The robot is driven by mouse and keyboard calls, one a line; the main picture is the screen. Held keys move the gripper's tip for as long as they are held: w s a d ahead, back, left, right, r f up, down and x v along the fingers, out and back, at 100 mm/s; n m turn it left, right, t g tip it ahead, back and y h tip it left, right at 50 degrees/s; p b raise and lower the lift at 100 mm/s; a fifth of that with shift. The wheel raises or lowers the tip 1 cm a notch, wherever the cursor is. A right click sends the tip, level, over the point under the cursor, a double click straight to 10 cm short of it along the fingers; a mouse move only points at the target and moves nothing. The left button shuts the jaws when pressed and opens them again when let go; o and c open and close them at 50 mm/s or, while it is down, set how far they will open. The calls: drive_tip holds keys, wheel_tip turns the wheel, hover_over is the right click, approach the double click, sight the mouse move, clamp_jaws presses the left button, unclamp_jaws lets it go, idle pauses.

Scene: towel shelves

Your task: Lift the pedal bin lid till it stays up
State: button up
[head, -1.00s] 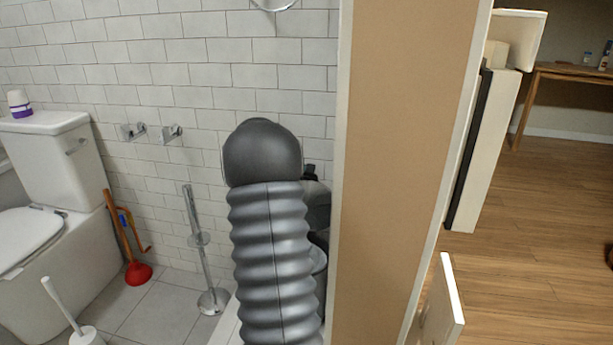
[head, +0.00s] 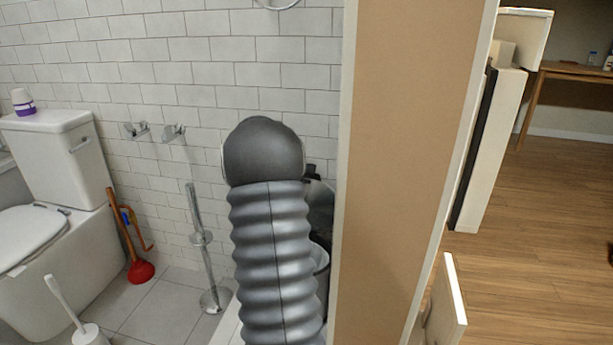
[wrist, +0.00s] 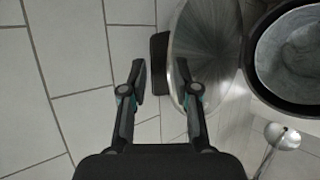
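The pedal bin's brushed-steel lid (wrist: 208,45) is raised in the wrist view, with a black tab (wrist: 160,62) on its left edge. The bin's round opening, with a dark rim (wrist: 262,88) and grey inside, is to its right. My gripper (wrist: 163,80) is open, its two fingers spread apart near the tab. The right finger overlaps the lid's edge in the picture; I cannot tell whether it touches. In the head view my arm hides most of the bin; a strip of the lid (head: 321,205) and part of the bin's rim (head: 321,258) show beside the partition.
A tan partition (head: 400,170) stands close on the right. A chrome stand (head: 205,260) is left of my arm, with a plunger (head: 140,270), a toilet brush (head: 90,335) and a toilet (head: 70,260) further left. Tiled floor (head: 165,310) between them is clear.

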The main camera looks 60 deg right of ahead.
drive_tip(key=v, duration=1.1)
drive_tip(key=shift+f, duration=0.15)
drive_tip(key=w+x, duration=0.1)
drive_tip(key=x, duration=1)
drive_tip(key=shift+s+d+f, duration=0.15)
drive_tip(key=shift+s+d, duration=0.3)
drive_tip(key=shift+s, duration=0.05)
